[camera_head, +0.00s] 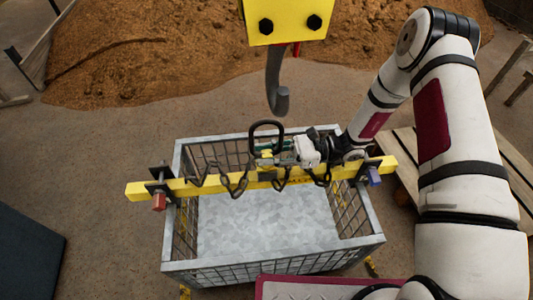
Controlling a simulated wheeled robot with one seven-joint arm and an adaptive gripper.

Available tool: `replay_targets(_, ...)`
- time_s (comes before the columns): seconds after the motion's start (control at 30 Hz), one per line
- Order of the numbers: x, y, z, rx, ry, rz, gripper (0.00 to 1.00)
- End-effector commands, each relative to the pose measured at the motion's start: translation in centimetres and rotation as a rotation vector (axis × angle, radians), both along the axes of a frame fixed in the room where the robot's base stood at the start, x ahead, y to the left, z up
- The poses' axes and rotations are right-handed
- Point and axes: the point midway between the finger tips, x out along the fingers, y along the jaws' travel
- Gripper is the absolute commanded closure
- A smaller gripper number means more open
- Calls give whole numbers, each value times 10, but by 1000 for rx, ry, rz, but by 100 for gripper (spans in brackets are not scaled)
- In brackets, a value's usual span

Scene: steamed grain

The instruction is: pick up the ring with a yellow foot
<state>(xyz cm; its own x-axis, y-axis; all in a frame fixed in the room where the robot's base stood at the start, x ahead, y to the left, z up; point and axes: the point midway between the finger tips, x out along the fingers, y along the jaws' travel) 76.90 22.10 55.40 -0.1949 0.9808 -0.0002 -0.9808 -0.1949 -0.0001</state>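A dark upright ring (267,123) stands at the middle of a yellow beam (221,185), with a small yellow foot (266,158) at its base. Short dark chains (236,187) hang along the beam on both sides. My gripper (276,151) reaches in from the right, low over the beam, with its fingertips at the lower part of the ring. The fingers overlap the ring's base in this view. They are too small here to show whether they touch it or are closed on it.
The beam lies across a grey mesh crate (272,265), with red (159,202) and blue (374,178) end pieces. A grey hook (278,95) hangs under a yellow block (286,20) just above the ring. Wooden slats (405,200) lie at right; a soil heap (150,65) is behind.

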Motion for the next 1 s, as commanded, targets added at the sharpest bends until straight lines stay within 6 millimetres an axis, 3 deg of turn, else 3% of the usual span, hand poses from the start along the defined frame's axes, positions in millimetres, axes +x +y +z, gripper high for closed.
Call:
replay_targets(0.5,0,0,4,4,-1,0,100)
replay_targets(0.93,0,0,41,5,-1,0,100)
replay_targets(1.0,-10,-3,39,5,3,0,100)
